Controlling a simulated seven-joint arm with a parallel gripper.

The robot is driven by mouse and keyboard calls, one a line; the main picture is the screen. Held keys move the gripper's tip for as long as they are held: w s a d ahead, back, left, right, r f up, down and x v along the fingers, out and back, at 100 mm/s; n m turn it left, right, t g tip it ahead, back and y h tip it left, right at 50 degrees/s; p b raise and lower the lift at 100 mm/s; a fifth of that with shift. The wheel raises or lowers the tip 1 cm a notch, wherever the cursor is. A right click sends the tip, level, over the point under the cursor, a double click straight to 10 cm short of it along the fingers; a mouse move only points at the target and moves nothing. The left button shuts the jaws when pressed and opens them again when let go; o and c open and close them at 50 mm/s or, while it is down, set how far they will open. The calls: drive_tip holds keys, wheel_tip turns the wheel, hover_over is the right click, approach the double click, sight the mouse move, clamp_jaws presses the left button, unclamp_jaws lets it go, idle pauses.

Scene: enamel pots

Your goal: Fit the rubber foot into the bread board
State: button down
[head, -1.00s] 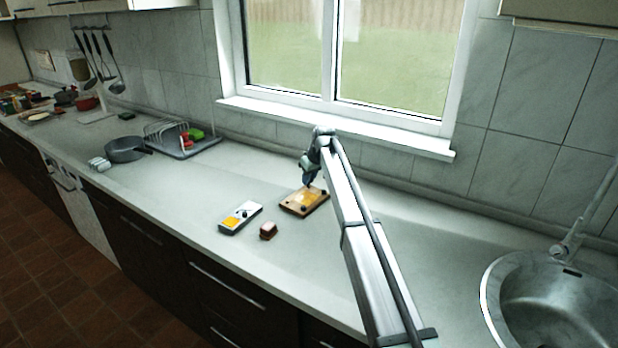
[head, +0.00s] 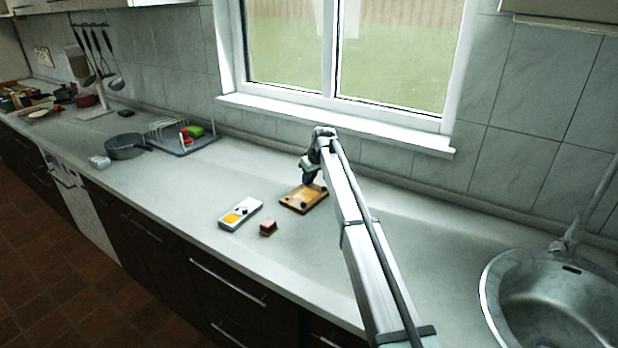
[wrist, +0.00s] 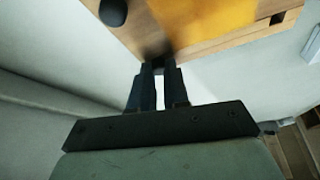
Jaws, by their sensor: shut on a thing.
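The bread board (head: 296,205) is a light wooden slab lying flat on the counter, with an orange-yellow patch and dark round feet on it. It fills the top of the wrist view (wrist: 222,45), where one black foot (wrist: 113,12) and a small dark square opening (wrist: 278,18) show. My gripper (head: 308,183) is over the back part of the board. In the wrist view its dark fingers (wrist: 158,68) are close together on a small dark piece at the board's edge, taken as the rubber foot. The piece is mostly hidden, and I cannot tell whether it is seated.
A dish rack (head: 180,140) and grey pan (head: 125,148) stand farther left. The sink (head: 550,300) is at right. The counter around the board is mostly clear.

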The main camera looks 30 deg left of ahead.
drive_tip(key=c, duration=1)
unclamp_jaws()
drive_tip(key=shift+f, duration=0.1)
drive_tip(key=shift+c, duration=0.2)
drive_tip(key=v, duration=1.4)
